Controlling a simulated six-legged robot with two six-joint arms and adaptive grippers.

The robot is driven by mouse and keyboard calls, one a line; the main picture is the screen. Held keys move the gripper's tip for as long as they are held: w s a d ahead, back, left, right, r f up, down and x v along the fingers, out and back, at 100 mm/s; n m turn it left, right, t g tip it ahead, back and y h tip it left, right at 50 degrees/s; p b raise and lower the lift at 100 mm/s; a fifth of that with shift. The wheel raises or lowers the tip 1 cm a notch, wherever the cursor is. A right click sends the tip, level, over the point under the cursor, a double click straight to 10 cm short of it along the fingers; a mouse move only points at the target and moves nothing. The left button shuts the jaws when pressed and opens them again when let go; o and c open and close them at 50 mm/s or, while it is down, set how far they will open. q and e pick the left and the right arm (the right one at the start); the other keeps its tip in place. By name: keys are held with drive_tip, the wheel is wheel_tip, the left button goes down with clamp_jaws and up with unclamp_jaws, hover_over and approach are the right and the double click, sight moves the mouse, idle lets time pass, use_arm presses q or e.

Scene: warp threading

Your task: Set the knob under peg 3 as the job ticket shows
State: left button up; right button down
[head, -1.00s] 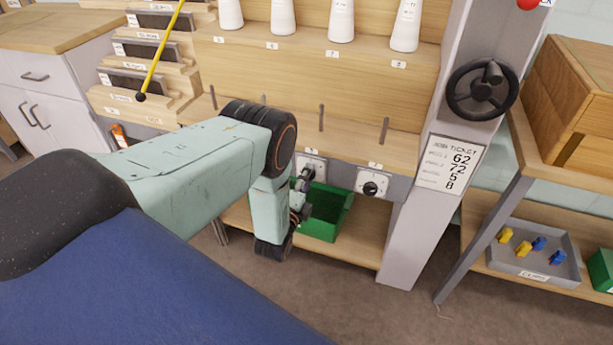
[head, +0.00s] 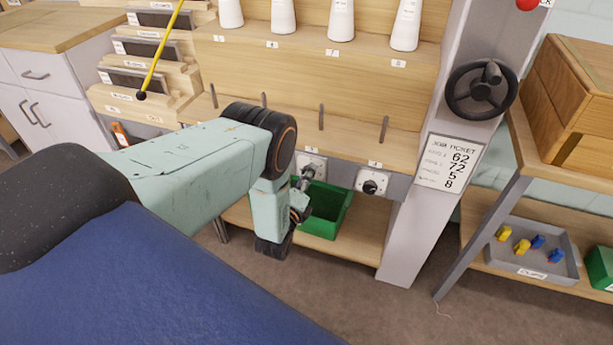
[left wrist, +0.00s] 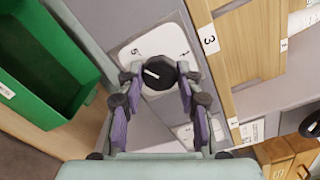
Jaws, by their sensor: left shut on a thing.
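The knob under peg 3 (left wrist: 166,71) is black and round with a white pointer line, on a white dial plate (left wrist: 151,43). In the left wrist view, the line points left, roughly toward a mark like a 5. A 3 label (left wrist: 209,40) is beside it. My left gripper (left wrist: 158,77) is shut on the knob, one finger on each side. In the head view my left gripper (head: 304,182) partly hides the knob and its plate (head: 313,163). Peg 3 (head: 321,117) stands above. The job ticket (head: 449,163) shows 62, 72, 5 and 8. My right gripper is not in view.
Another knob (head: 370,187) is under peg 4, to the right. A green bin (head: 326,212) stands on the shelf below. A black handwheel (head: 481,90) is on the grey post. A grey tray (head: 519,272) with clips is at right. White cones (head: 341,20) stand above.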

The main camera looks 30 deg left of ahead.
use_arm(q)
drive_tip(key=shift+f, duration=0.1)
drive_tip(key=o, duration=1.1)
drive_tip(key=shift+o, duration=0.2)
drive_tip(key=shift+s, duration=0.1)
drive_tip(key=v, duration=1.1)
drive_tip(key=shift+s+d, duration=0.2)
drive_tip(key=shift+s, duration=0.2)
